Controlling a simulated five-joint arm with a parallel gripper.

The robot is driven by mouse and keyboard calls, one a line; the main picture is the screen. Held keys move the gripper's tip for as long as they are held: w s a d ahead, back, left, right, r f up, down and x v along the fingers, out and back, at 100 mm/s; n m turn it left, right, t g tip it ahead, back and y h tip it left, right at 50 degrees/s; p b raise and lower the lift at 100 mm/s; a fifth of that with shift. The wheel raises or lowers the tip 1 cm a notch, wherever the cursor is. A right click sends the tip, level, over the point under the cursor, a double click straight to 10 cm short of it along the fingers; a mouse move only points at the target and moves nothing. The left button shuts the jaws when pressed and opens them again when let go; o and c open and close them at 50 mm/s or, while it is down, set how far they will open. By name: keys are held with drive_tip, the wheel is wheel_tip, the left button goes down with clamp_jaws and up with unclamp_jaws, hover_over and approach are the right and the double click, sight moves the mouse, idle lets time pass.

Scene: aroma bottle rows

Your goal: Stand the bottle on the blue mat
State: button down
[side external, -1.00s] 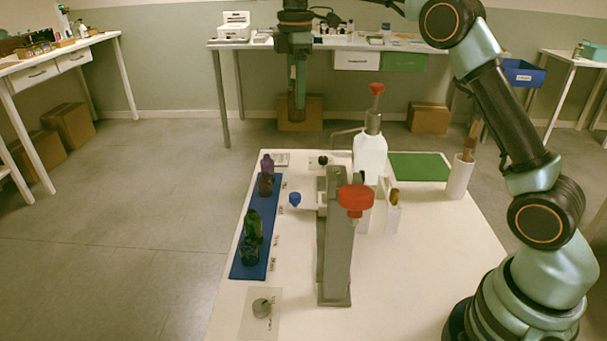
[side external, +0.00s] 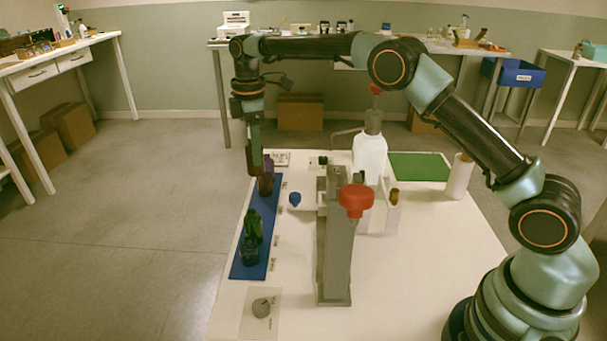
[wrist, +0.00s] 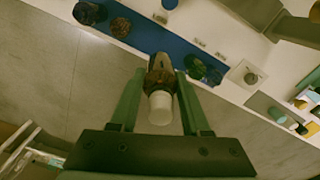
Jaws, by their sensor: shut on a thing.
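The bottle, amber-brown with a white cap, is held between the two fingers of my gripper (wrist: 160,98) in the wrist view. The bottle (wrist: 160,77) also shows as a brown shape (side external: 256,158) between the fingers in the side view. My gripper (side external: 254,168) is shut on it, high at the far left edge of the table. The blue mat (side external: 272,215) is a long strip along the table's left edge; in the wrist view the mat (wrist: 165,42) runs diagonally beyond the bottle. The fingers partly hide the bottle, and its gap above the mat cannot be told.
Dark purplish bottles (side external: 266,184) stand at the mat's far end, and dark green bottles (side external: 252,228) stand nearer. Bare mat lies between these groups. A grey post with a red knob (side external: 355,200), a white pump bottle (side external: 370,157) and a blue cap (side external: 295,199) stand right of the mat.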

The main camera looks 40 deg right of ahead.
wheel_tip(320, 180, down, 12)
drive_tip(key=shift+f, duration=0.25)
idle(0.3)
drive_tip(key=shift+f, duration=0.2)
drive_tip(key=shift+c, duration=1.8)
unclamp_jaws()
drive_tip(key=shift+r, duration=0.1)
